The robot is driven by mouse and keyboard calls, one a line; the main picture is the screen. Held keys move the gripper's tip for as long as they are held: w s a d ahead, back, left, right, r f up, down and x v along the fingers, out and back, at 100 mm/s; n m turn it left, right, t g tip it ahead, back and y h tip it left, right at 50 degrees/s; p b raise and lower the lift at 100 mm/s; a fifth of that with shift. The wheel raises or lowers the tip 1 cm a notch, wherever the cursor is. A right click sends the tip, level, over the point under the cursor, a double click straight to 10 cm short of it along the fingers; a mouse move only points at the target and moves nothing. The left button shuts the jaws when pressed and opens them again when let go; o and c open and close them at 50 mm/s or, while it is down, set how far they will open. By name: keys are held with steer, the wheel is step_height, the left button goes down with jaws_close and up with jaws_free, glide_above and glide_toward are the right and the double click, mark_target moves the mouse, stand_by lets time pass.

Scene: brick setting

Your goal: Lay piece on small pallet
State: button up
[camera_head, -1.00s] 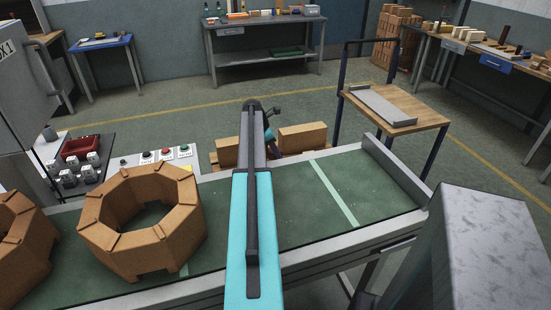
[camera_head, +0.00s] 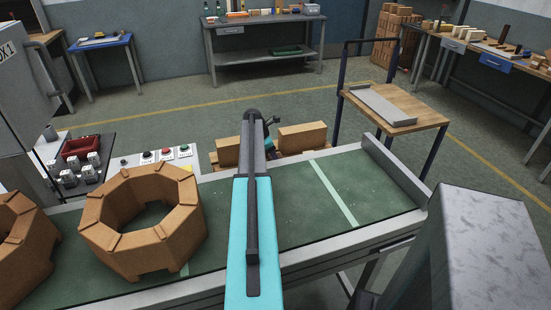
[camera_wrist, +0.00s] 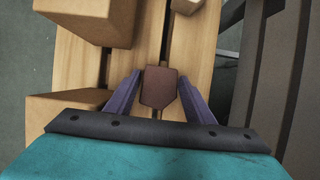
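A small reddish-brown piece (camera_wrist: 158,87) shows in the wrist view between the purple fingertips of my gripper (camera_wrist: 159,80). The fingers touch or nearly touch its two sides, and it looks held. Behind it are the pale wooden slats of the small pallet (camera_wrist: 189,48). I cannot tell whether the piece touches the slats. In the head view the pallet stands beyond the conveyor, mostly hidden by my arm and the conveyor edge. Two tan blocks, one left (camera_head: 228,151) and one right (camera_head: 302,137), sit on it. My gripper is mostly hidden behind my arm there.
The green conveyor (camera_head: 290,200) lies before the pallet, with an octagonal brown ring (camera_head: 105,235) on its left part. A control panel (camera_head: 150,160) is at left. A wooden-topped cart (camera_head: 415,118) stands at right. Open floor lies behind the pallet.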

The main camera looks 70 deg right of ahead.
steer(key=shift+r, duration=0.1)
steer(key=b+v, duration=0.2)
steer(key=v, duration=1)
stand_by(0.9)
